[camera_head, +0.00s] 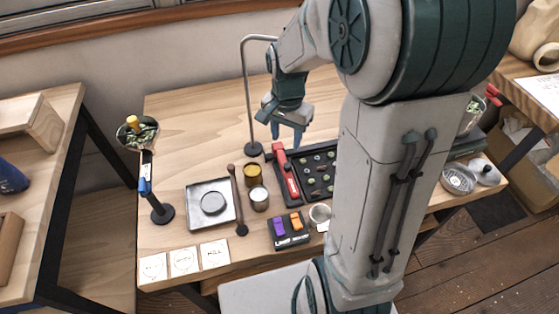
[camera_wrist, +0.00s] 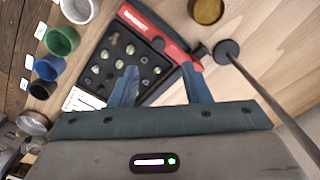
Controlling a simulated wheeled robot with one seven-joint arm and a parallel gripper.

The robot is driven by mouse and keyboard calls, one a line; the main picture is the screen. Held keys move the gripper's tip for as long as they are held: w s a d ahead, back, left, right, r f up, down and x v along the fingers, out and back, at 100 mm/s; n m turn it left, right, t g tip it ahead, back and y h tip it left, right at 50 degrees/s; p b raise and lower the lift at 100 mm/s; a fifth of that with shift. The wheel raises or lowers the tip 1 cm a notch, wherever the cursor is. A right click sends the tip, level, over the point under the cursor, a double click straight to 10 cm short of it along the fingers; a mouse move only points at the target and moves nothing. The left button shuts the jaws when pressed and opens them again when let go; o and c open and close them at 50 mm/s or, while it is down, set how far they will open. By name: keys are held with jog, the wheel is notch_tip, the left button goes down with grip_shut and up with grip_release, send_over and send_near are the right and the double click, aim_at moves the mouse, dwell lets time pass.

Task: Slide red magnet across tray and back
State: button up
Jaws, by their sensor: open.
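The red magnet (camera_head: 286,176) is a long red bar with white lettering, lying along the left side of the black tray (camera_head: 307,154). In the wrist view the magnet (camera_wrist: 160,33) runs diagonally along the tray's edge, with a dark end piece at its lower right. The tray (camera_wrist: 140,48) holds several small greenish and dark beans in a grid. My gripper (camera_head: 288,138) is open and empty above the tray's back-left corner. In the wrist view my gripper's blue fingers (camera_wrist: 160,88) are spread over the tray's near corner, and the magnet's end is just beyond the right finger. My arm hides the tray's right side in the head view.
The table's back left is clear.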

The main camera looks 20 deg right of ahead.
aim_at(287, 165)
jog(key=f, duration=1.1)
jog(key=shift+w+d, duration=0.1)
jog(key=shift+d, duration=0.2)
